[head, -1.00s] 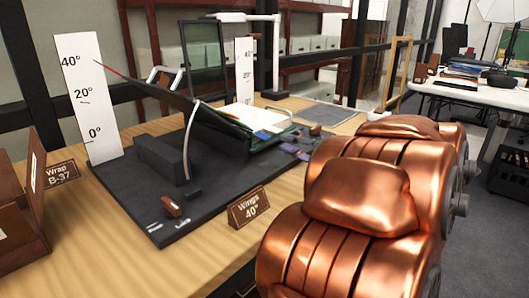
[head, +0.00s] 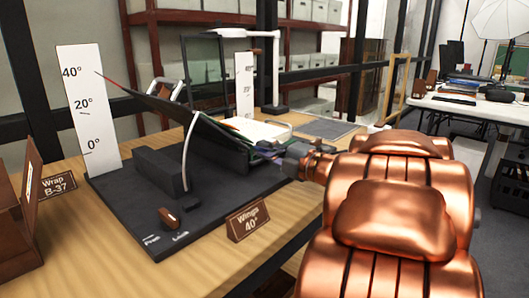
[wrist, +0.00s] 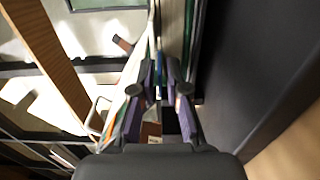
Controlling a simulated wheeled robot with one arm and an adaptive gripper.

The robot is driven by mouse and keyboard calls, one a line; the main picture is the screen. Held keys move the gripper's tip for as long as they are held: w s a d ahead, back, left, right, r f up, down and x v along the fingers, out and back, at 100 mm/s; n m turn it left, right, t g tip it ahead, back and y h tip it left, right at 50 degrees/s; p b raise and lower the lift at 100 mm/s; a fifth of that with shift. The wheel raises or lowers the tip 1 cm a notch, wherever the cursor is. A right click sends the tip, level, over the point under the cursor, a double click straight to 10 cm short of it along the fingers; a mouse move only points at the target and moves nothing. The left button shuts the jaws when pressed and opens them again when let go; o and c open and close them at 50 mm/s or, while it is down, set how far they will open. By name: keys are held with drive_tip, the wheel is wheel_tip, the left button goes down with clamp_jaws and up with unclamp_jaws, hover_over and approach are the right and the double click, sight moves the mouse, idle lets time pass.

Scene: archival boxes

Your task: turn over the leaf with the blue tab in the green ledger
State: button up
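The ledger (head: 258,130) lies open on the dark cradle, its pale pages facing up, with a little green showing at its edge. My gripper (head: 284,157) is at the ledger's near right side in the head view. In the wrist view its two purple-padded fingers (wrist: 160,75) stand apart, on either side of a narrow gap. A small blue piece, probably the blue tab (wrist: 158,92), shows between them. Pale leaf edges and green strips run close to the fingertips. I cannot tell whether either finger touches a leaf.
The cradle's raised dark wing (head: 190,112) leans left beside a white angle scale (head: 87,110). A pale curved strap (head: 187,150) crosses near it. A "Wings 40°" sign (head: 248,221) stands in front. A "Wrap B-37" sign (head: 58,184) stands left.

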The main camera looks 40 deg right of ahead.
drive_tip(key=shift+w+a, duration=0.1)
drive_tip(key=shift+w, duration=0.25)
drive_tip(key=shift+c, duration=0.3)
clamp_jaws()
drive_tip(key=shift+f+b, duration=0.1)
drive_tip(key=shift+b, duration=0.2)
